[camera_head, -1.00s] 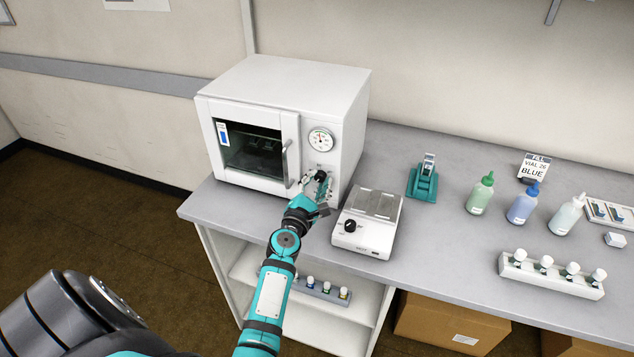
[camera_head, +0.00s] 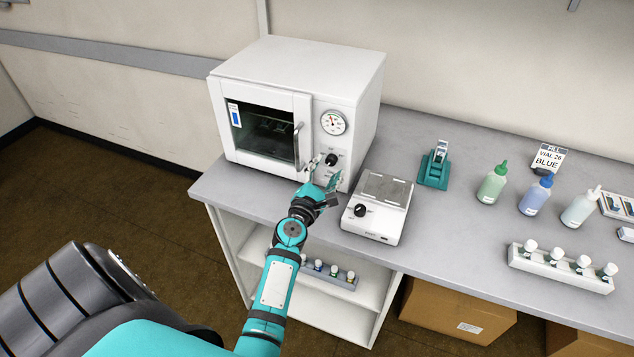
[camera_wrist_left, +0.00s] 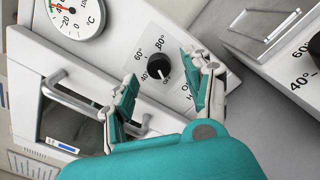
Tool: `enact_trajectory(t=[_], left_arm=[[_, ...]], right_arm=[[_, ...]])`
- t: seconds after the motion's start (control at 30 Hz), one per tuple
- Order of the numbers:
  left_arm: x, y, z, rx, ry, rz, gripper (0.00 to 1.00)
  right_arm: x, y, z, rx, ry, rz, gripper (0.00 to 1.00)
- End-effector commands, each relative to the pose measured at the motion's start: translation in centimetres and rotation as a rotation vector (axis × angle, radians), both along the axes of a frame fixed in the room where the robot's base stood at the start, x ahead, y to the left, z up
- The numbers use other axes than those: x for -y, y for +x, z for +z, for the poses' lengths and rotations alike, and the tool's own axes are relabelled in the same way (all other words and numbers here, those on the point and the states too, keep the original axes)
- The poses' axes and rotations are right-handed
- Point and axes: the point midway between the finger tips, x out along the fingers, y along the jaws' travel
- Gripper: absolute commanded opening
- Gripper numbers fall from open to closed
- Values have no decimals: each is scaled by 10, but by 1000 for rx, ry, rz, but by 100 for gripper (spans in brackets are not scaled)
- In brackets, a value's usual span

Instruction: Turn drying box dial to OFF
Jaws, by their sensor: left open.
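The drying box (camera_head: 283,75) is a white cabinet with a glass door at the back left of the bench. Its black dial (camera_head: 331,160) is on the front panel below a round gauge. The dial also shows in the left wrist view (camera_wrist_left: 157,66), with 40°, 60°, 80° and OFF marks around it; its pointer seems to be near OFF. My left gripper (camera_head: 323,172) is in front of the panel, just below the dial. In the left wrist view my left gripper (camera_wrist_left: 162,91) is open, with its fingers apart, and the dial is beyond the gap, not touched. My right gripper is not seen.
The door handle (camera_head: 298,146) is close to the left of my gripper. A white hotplate (camera_head: 378,207) with a black knob stands to the right. Bottles, a teal device (camera_head: 434,167) and a vial rack (camera_head: 560,267) stand farther right.

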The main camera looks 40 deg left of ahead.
Motion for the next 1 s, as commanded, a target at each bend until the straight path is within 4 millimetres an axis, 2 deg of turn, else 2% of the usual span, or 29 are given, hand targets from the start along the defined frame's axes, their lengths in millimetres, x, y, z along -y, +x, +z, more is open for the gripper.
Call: enact_trajectory(t=[0.2,0.43,0.6,1.0], left_arm=[[12,-48,-2,-4,0,0,51],[21,-86,-2,-3,2,-2,51],[25,-97,-2,-2,0,-1,51],[25,-98,-2,-1,0,0,51]], right_arm=[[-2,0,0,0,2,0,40],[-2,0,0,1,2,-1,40],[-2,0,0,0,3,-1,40],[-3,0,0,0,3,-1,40]])
